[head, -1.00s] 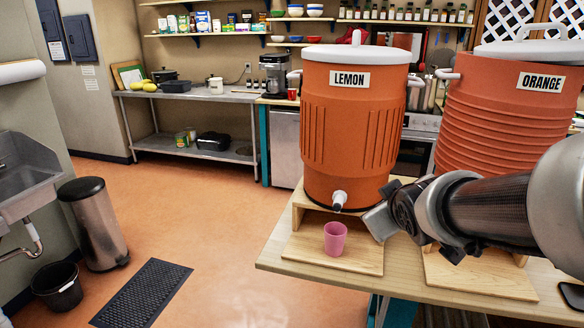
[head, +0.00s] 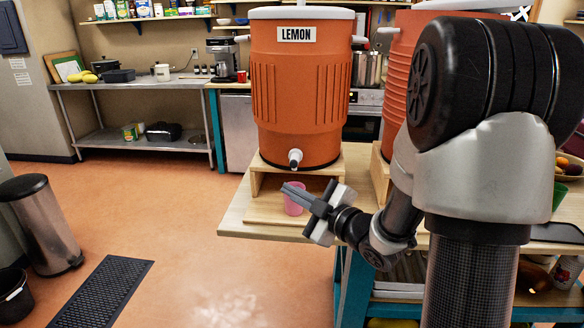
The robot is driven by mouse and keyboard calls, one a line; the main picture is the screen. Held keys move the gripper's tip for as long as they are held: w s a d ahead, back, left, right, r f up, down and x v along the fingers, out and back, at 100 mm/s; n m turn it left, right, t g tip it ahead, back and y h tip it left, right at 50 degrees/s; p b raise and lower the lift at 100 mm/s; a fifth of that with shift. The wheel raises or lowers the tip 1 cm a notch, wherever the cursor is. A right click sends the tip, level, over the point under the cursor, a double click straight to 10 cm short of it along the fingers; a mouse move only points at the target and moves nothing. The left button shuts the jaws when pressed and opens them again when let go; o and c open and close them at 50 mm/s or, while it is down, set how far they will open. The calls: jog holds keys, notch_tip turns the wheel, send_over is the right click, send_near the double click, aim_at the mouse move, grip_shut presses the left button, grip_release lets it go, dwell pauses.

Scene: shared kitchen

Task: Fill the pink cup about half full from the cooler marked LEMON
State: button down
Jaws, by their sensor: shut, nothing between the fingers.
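The orange cooler marked LEMON (head: 300,85) stands on a wooden riser on the table. Its white spigot (head: 295,157) points out at the front. The pink cup (head: 292,205) stands upright on the wooden board below the spigot, partly hidden by my gripper. I cannot see inside the cup. My gripper (head: 288,188) is shut and empty, pointing left, in front of the cup and lower than the spigot in the picture. I cannot tell whether it touches the cup.
A second orange cooler (head: 391,75) stands to the right, mostly hidden behind my arm. The wooden table (head: 238,212) ends just left of the cup. The floor (head: 190,240) to the left is open, with a black mat (head: 103,291) and a steel bin (head: 42,225).

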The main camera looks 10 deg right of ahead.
aim_at(294, 164)
jog(key=shift+w, duration=0.1)
jog(key=w+d+p, duration=0.1)
jog(key=w+d, duration=0.1)
jog(key=w, duration=0.6)
jog(key=shift+d, duration=0.4)
jog(key=shift+w, duration=0.15)
dwell(1.6)
jog(key=shift+w+d, duration=0.1)
jog(key=shift+w, duration=0.25)
jog(key=shift+w+d+b, duration=0.2)
jog(key=shift+w+b, duration=0.2)
jog(key=shift+w, duration=0.1)
dwell(2.2)
jog(key=shift+s, duration=0.15)
dwell(1.3)
jog(key=shift+s+a+b, duration=0.3)
jog(key=shift+s+b, duration=0.1)
jog(key=shift+s, duration=0.35)
